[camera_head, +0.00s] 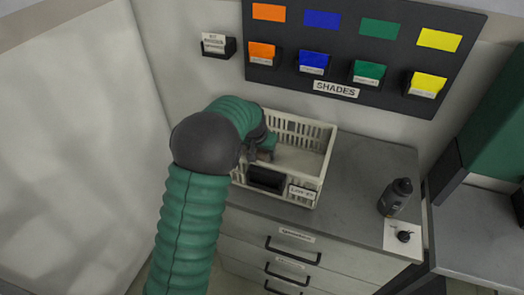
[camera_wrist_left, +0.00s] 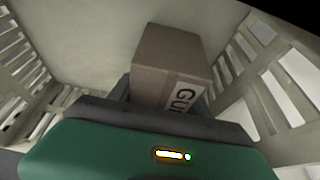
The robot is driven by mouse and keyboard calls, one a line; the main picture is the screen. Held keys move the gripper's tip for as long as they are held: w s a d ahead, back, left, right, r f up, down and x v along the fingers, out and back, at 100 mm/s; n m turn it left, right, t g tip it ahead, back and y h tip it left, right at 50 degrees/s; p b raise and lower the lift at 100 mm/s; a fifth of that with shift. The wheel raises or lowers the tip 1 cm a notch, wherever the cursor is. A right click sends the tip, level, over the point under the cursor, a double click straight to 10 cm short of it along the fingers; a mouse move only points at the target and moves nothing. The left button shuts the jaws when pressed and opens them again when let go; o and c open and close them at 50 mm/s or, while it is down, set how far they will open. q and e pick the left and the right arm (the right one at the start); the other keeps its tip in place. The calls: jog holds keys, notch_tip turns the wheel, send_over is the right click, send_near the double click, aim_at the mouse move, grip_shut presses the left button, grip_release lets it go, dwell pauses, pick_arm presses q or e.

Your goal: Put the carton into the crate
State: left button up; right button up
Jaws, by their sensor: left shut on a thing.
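The carton (camera_wrist_left: 168,62) is a small brown box with a white label showing dark letters, seen close up in the wrist view. My left gripper (camera_head: 262,152) is shut on the carton and is inside the outline of the crate in the head view. The cream slotted crate (camera_head: 326,160) stands on the grey cabinet top. Its walls (camera_wrist_left: 262,80) rise on both sides of the carton in the wrist view. In the head view my arm hides most of the carton. I cannot tell if the carton touches the crate floor. My right gripper is not in view.
A dark bottle (camera_head: 396,197) and a small black item (camera_head: 404,236) on a white card are at the right of the cabinet top (camera_head: 360,165). A dark panel (camera_head: 372,50) with coloured swatches and bins hangs on the wall behind. The surface right of the crate is clear.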

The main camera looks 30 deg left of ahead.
pick_arm(q)
jog(key=shift+f, duration=0.2)
jog(key=shift+s+f, duration=0.1)
jog(key=shift+f, duration=0.1)
jog(key=o, duration=1.5)
jog(key=shift+s, duration=0.1)
jog(key=shift+r, duration=0.3)
jog(key=r, duration=0.4)
jog(key=shift+s+r, duration=0.35)
jog(key=v, duration=0.7)
jog(key=shift+s+d+r+p, duration=0.1)
jog(key=shift+s+d+p, duration=0.05)
jog(key=shift+s+p, duration=0.2)
jog(key=shift+r, duration=0.15)
jog(key=shift+w, duration=0.15)
